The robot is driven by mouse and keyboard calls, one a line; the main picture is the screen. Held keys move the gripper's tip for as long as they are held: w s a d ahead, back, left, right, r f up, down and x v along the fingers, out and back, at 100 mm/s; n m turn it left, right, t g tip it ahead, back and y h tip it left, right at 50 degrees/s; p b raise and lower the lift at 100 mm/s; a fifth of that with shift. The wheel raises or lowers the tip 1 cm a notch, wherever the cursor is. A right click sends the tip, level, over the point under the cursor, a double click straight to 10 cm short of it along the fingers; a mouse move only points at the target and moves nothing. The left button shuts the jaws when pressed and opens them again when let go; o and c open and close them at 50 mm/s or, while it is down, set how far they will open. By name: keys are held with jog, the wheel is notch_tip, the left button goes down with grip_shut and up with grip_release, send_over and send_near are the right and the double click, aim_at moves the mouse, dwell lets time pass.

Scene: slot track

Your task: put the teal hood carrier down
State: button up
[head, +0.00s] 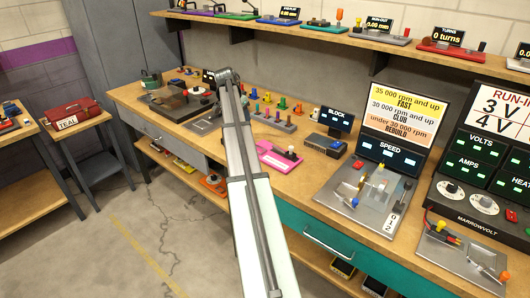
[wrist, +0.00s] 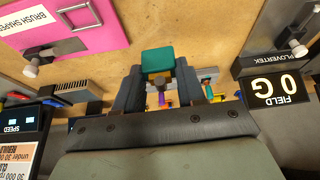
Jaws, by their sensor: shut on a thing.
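The teal hood carrier (wrist: 157,61) is a small teal block at the tips of my gripper (wrist: 158,75) in the wrist view. The dark fingers are shut on it from both sides. A thin purple piece (wrist: 161,97) shows below it between the fingers; I cannot tell if it belongs to the carrier. Wooden bench top lies behind the carrier, and I cannot tell whether the carrier touches it. In the head view my arm reaches over the bench, and neither the carrier nor the fingertips can be made out.
A pink plate (wrist: 70,22) lies beside the gripper in the wrist view and on the bench (head: 279,155) in the head view. A FIELD readout (wrist: 273,92) stands on the other side. A grey rack with coloured pegs (head: 273,118) and a SPEED stand (head: 388,156) are on the bench.

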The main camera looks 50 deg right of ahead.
jog(key=w+d+m, duration=0.2)
jog(key=w+d, duration=0.3)
jog(key=w, duration=0.1)
jog(key=shift+s+f+m+g, duration=0.1)
jog(key=shift+f+m+g, duration=0.3)
jog(key=shift+f, duration=1.15)
jog(key=shift+s+f+m+g, duration=0.2)
jog(key=shift+f+m, duration=0.25)
jog(key=shift+f, duration=1.05)
jog(key=shift+s+f+m+g, duration=0.1)
jog(key=shift+f+m+g, duration=0.3)
jog(key=shift+f, duration=1.15)
jog(key=shift+f, duration=0.1)
jog(key=o, duration=1.1)
jog(key=v, duration=1.2)
jog(key=shift+d, duration=0.1)
